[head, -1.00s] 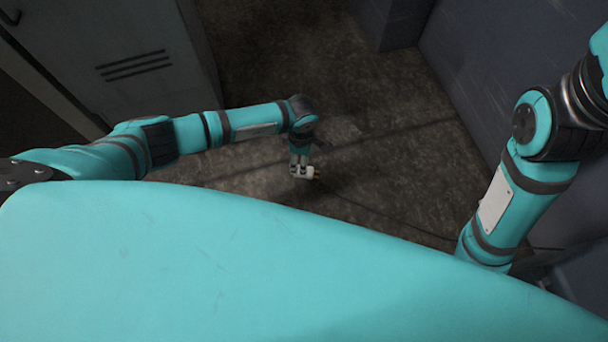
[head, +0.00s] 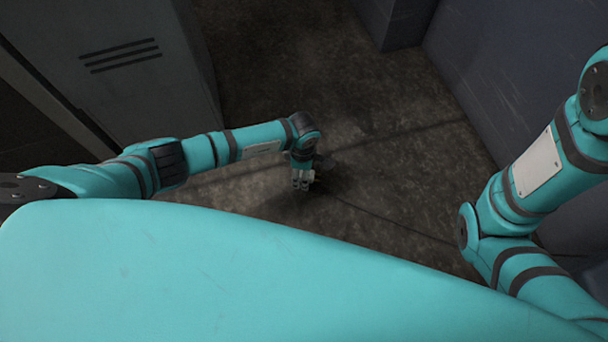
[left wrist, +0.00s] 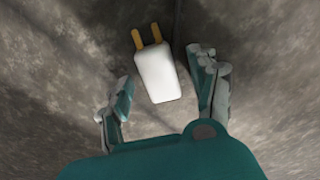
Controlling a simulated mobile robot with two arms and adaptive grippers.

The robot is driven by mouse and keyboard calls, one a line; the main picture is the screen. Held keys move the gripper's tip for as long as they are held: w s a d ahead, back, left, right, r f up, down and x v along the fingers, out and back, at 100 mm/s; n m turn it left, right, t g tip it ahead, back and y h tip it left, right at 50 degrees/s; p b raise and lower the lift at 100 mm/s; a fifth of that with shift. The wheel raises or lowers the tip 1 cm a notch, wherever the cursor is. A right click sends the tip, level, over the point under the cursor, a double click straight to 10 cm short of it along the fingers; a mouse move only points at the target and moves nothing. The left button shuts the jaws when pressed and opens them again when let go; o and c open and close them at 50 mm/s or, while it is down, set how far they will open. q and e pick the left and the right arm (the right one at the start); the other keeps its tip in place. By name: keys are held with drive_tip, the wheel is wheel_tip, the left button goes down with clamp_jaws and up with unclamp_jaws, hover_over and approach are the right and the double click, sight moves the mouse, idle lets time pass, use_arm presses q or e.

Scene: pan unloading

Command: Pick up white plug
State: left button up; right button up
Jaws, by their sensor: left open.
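The white plug (left wrist: 157,76) lies on the floor in the left wrist view, with its two brass-coloured prongs pointing away from my gripper. My left gripper (head: 302,184) is open above the floor in the head view. In the left wrist view its fingers stand on either side of the plug's body, with a gap visible on each side. Whether they are level with the plug is hard to tell. In the head view the plug is mostly hidden by the gripper. My right gripper is out of view; only parts of that arm show at the right.
A grey locker (head: 130,75) with vent slots stands at the upper left. A dark blue-grey wall (head: 510,75) runs along the right. The rough floor (head: 390,165) between them is clear.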

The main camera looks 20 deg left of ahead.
use_arm(q)
drive_tip(key=c, duration=1.2)
drive_tip(key=shift+c, duration=0.2)
